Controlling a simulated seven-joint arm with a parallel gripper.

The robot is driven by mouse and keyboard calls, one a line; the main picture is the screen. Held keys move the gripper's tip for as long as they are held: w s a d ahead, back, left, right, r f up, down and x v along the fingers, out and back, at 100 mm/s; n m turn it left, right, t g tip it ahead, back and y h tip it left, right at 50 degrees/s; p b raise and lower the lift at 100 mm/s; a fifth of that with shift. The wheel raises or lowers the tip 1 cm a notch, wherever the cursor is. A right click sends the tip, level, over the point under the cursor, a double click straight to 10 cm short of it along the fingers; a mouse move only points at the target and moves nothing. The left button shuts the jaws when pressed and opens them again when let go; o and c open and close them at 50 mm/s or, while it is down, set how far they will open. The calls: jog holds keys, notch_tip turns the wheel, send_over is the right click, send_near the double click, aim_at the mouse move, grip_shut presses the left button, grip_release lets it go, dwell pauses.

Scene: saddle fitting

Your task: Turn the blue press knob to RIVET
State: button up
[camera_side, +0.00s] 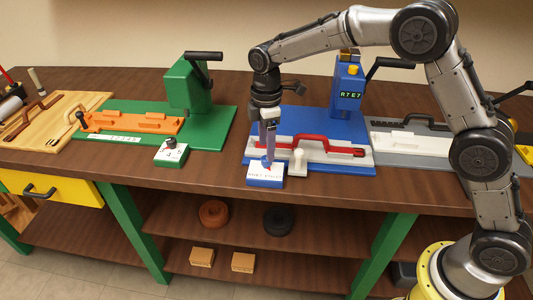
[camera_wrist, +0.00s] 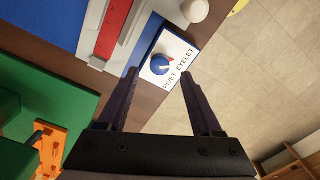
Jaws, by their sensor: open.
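The blue press knob (camera_wrist: 159,65) is a round blue dial with a red pointer mark, on a white-topped box (camera_wrist: 172,50). The box top is lettered RIVET and EYELET; I cannot tell surely which word the pointer marks. In the side view the knob box (camera_side: 265,181) sits at the table's front edge, before the blue press base. My gripper (camera_wrist: 159,74) points down over the knob with its fingers apart, one on each side of it in the wrist view. No contact is clear. In the side view my gripper (camera_side: 268,153) hides most of the knob.
The blue press (camera_side: 350,80) with a lit display stands behind. A red strap part (camera_side: 310,142) and a pale peg (camera_side: 298,160) are close right of the knob. A green press (camera_side: 188,85) and its own knob box (camera_side: 171,154) stand to the left.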

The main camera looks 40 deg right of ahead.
aim_at(267, 162)
jog(key=shift+f, duration=1.85)
grip_shut()
